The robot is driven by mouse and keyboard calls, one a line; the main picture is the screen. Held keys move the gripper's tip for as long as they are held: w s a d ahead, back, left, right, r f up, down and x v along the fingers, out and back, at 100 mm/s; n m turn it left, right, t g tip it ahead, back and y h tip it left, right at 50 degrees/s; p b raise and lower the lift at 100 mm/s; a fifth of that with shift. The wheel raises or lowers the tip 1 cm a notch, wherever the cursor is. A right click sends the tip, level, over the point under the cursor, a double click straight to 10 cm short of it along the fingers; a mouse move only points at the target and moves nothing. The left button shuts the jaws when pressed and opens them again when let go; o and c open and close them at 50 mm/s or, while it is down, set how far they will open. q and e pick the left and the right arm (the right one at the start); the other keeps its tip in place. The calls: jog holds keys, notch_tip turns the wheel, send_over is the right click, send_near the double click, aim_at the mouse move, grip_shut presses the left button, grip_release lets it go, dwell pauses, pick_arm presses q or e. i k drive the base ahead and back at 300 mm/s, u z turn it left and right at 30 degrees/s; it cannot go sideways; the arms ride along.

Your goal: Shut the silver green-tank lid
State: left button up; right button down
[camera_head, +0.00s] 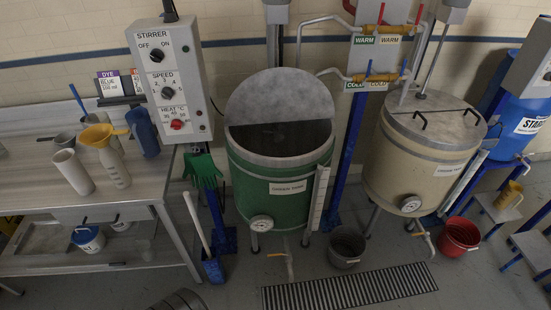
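The green tank (268,208) stands on legs in the middle, with a white label and a round dial on its front. Its silver lid (279,97) is a grey, rounded panel standing raised at the back of the rim, tilted up and open. The front of the tank's mouth (285,138) is uncovered and shows a dark inside. No handle shows on the lid's visible face. Neither of my grippers is in view.
A cream tank (408,168) with a closed lid stands to the right. A stirrer control box (171,80) is to the left, above a bench (25,190) with jugs. A grey bucket (346,249), a red bucket (458,237) and a floor grate (350,287) lie in front.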

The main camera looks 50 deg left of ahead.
aim_at(278, 95)
jog(key=u, duration=1.55)
